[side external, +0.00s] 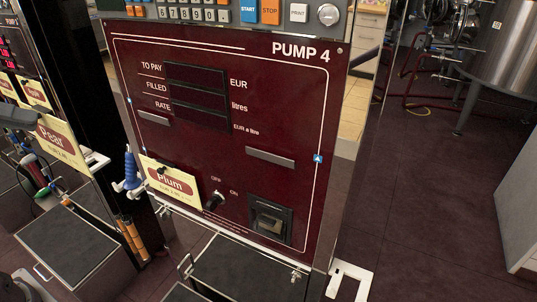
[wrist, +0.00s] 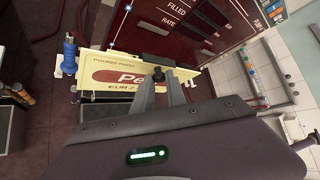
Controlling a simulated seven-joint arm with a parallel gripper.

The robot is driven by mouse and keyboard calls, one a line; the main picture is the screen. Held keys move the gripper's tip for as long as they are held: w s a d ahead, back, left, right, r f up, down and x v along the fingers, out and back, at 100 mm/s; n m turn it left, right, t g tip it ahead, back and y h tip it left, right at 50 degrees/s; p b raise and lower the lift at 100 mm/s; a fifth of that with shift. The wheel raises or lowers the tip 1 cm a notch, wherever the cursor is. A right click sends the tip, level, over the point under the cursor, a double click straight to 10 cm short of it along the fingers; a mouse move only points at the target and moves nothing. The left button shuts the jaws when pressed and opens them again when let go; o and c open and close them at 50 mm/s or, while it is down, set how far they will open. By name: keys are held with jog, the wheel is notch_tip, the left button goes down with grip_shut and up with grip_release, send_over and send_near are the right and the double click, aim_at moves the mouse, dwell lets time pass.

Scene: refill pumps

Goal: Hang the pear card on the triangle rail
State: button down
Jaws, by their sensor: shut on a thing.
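The pear card (side external: 62,142) is cream with a red oval. It stands clear at the left of the side view, partly cut by my gripper's dark end (side external: 18,116). In the wrist view my gripper (wrist: 158,70) is shut on the pear card (wrist: 112,77), which is tilted, with part of its word behind the fingers. The PUMP 4 panel has a short grey left rail (side external: 153,117) and a right rail (side external: 270,157). A blue sign (side external: 318,158) beside the right rail seems to bear a white triangle. The left rail's blue sign (side external: 130,100) is too small to read.
A plum card (side external: 170,183) hangs low on the panel near a switch knob (side external: 214,200). A blue nozzle (side external: 131,170) stands at the panel's left edge. An apple card (side external: 36,93) is on the neighbouring pump. The right rail's front is clear.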

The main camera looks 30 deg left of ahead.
jog(key=shift+w+d, duration=0.1)
send_near(278, 162)
jog(key=shift+w+d+f, duration=0.15)
jog(key=shift+d+f, duration=0.95)
jog(key=shift+d, duration=0.05)
jog(key=shift+w, duration=1.5)
jog(key=shift+s+f, duration=0.1)
jog(key=shift+f, duration=0.65)
